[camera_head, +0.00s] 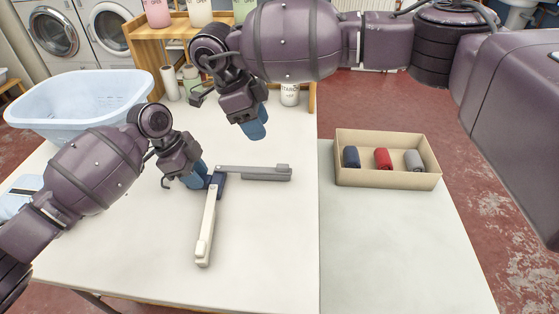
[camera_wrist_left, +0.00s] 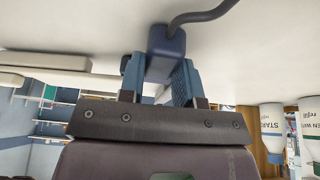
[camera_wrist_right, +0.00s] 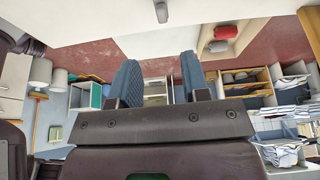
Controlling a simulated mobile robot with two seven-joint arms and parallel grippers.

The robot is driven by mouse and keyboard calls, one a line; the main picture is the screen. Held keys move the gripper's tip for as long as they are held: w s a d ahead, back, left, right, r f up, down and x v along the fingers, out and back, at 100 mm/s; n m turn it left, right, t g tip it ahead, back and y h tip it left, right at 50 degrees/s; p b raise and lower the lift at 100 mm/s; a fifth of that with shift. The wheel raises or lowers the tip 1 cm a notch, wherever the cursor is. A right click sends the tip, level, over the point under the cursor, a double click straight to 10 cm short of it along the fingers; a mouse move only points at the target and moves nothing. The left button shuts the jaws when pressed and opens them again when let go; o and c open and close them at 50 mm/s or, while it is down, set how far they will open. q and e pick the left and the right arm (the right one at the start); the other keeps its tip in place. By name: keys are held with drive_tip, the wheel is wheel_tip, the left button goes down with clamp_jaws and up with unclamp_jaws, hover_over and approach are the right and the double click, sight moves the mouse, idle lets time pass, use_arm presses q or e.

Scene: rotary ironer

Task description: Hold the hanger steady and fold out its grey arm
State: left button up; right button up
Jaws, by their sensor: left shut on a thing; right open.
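The hanger lies on the white table, with a dark blue hub (camera_head: 217,182), a grey arm (camera_head: 255,173) pointing right and a cream arm (camera_head: 206,230) pointing toward the front edge. My left gripper (camera_head: 202,178) is shut on the hub. In the left wrist view the hub (camera_wrist_left: 165,42) sits between the blue fingers, with the dark hook (camera_wrist_left: 210,15) curving away from it. My right gripper (camera_head: 257,130) is open and empty, above the table and behind the grey arm, apart from it. Its spread fingers (camera_wrist_right: 160,80) show in the right wrist view.
A tan box (camera_head: 385,179) with navy, red and grey rolls stands on the right table section. A pale blue basin (camera_head: 75,105) is at the back left. A wooden shelf (camera_head: 150,55) with bottles stands behind. The table's front is clear.

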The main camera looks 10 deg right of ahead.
sight(282, 165)
drive_tip(key=x, duration=1.2)
drive_tip(key=shift+d, duration=0.15)
drive_tip(key=shift+r, duration=0.1)
clamp_jaws()
